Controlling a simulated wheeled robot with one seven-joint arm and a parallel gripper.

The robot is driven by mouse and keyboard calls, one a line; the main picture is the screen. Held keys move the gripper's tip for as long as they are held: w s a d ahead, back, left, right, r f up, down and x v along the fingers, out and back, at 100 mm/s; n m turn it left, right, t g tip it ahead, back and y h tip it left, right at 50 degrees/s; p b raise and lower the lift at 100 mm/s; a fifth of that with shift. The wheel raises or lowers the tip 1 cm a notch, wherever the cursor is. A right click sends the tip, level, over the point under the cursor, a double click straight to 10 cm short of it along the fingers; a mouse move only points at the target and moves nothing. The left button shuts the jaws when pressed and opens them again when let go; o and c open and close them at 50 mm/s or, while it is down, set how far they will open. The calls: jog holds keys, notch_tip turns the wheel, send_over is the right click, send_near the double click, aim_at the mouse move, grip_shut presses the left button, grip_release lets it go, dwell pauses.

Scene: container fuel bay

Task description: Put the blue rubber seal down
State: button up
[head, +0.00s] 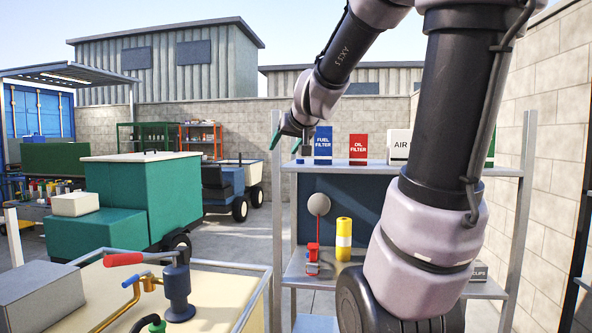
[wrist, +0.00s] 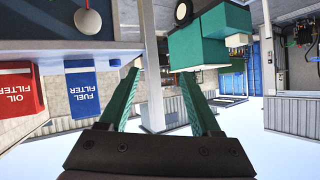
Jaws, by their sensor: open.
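My gripper (head: 286,143) is open, left of the boxes on the upper shelf (head: 400,170) and around the height of the blue fuel filter box (head: 323,146). In the wrist view, which is upside down, the two green fingers of my gripper (wrist: 158,88) stand apart with nothing visible between them. The fuel filter box (wrist: 85,90) and the red oil filter box (wrist: 22,90) are to the left of the fingers there.
A yellow cylinder (head: 344,239) and a red tool (head: 313,259) stand on the lower shelf (head: 380,283). A cart (head: 240,290) with a hand pump (head: 178,290) is at front left. A green generator (head: 140,200) stands behind it. My arm hides part of the shelf.

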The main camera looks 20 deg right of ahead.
jog(key=s+a+f+g+y, duration=0.1)
jog(key=s+a+f+g, duration=0.1)
jog(key=s, duration=0.8)
jog(key=s+a+f+m+g+y, duration=0.1)
jog(key=s+a+f+g, duration=0.2)
jog(key=s, duration=0.6)
jog(key=shift+s+a+f, duration=0.35)
jog(key=shift+a+f, duration=0.35)
jog(key=shift+a, duration=0.05)
